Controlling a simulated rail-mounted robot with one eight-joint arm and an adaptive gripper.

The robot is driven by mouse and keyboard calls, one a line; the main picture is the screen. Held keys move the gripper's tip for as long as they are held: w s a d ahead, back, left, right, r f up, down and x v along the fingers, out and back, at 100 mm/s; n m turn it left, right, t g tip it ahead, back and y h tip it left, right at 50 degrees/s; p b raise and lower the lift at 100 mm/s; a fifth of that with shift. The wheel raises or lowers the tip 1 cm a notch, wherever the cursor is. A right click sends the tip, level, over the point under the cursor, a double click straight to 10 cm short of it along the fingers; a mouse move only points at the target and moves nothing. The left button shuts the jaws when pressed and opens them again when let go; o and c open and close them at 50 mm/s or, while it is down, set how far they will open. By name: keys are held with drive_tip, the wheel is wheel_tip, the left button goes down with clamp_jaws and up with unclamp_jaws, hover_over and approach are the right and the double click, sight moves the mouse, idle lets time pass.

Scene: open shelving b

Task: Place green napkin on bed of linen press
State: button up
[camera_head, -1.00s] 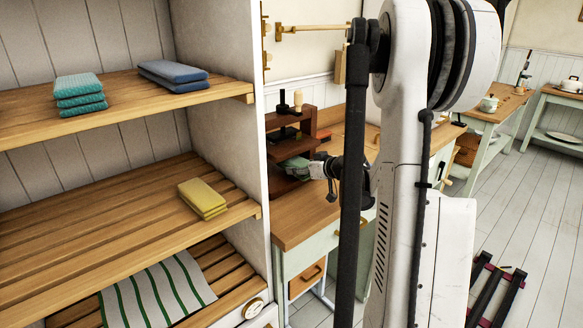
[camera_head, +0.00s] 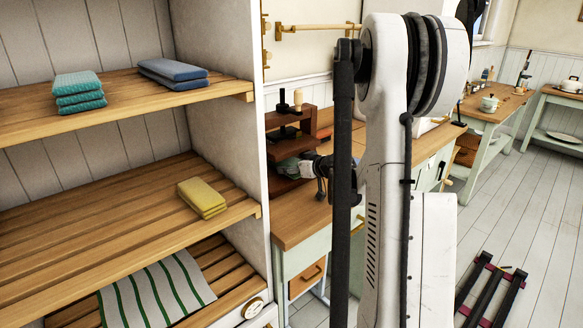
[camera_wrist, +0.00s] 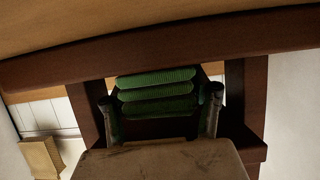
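The green napkin (camera_wrist: 157,92) is a folded stack with several rounded layers. In the wrist view it lies inside the dark brown wooden linen press, between my two fingers. In the head view a little green of it (camera_head: 287,167) shows low in the press (camera_head: 275,155). My gripper (camera_wrist: 161,97) looks open, with one finger on each side of the napkin and a narrow dark gap at the right finger. The napkin's underside and its contact with the press bed are hidden. In the head view my gripper (camera_head: 304,167) is at the press's right side, in shadow.
The press stands on a wooden-topped counter (camera_head: 298,228) right of the shelving. The shelves hold a teal stack (camera_head: 79,92), a blue stack (camera_head: 172,74), a yellow stack (camera_head: 202,197) and a green-striped cloth (camera_head: 157,292). The shelving's white side wall (camera_head: 225,115) stands close left of the press.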

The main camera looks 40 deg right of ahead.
drive_tip(key=shift+o, duration=0.9)
drive_tip(key=shift+r, duration=0.2)
drive_tip(key=p+v, duration=0.1)
drive_tip(key=v, duration=1.1)
